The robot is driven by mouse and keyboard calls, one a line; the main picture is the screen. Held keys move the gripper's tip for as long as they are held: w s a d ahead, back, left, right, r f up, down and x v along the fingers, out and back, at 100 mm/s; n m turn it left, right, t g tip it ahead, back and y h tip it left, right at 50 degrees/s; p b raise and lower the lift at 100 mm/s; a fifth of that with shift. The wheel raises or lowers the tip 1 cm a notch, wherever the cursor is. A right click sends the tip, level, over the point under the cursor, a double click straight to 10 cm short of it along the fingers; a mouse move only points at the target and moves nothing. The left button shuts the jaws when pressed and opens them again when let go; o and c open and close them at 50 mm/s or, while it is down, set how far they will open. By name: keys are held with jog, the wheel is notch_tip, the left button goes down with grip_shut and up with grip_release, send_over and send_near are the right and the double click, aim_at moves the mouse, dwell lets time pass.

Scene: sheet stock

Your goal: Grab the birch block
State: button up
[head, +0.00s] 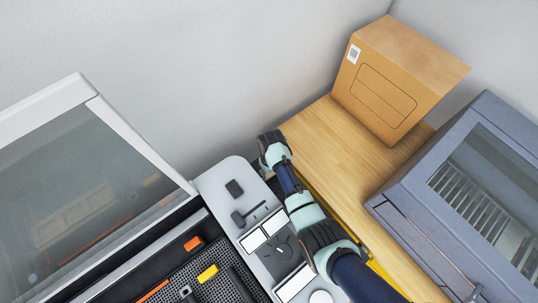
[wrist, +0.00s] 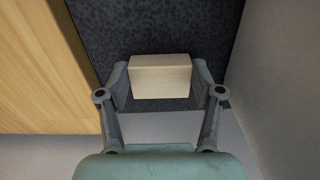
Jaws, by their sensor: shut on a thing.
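The birch block (wrist: 161,72) is a pale, plain wooden block in the middle of the wrist view. My gripper (wrist: 160,84) is shut on it, with one grey finger at its left end and one at its right end. Dark speckled surface lies behind the block; I cannot tell how far below it is. In the head view my arm and wrist hide most of the gripper, and I cannot make out the block there.
A wooden bench top (head: 330,150) lies beside my arm, and its edge also shows in the wrist view (wrist: 45,70). A cardboard box (head: 390,85) and a blue-grey cabinet (head: 410,185) stand on the right. A grey machine panel (head: 222,180) lies left of my arm.

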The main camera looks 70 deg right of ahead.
notch_tip(320, 180, up, 20)
jog(key=p, duration=0.6)
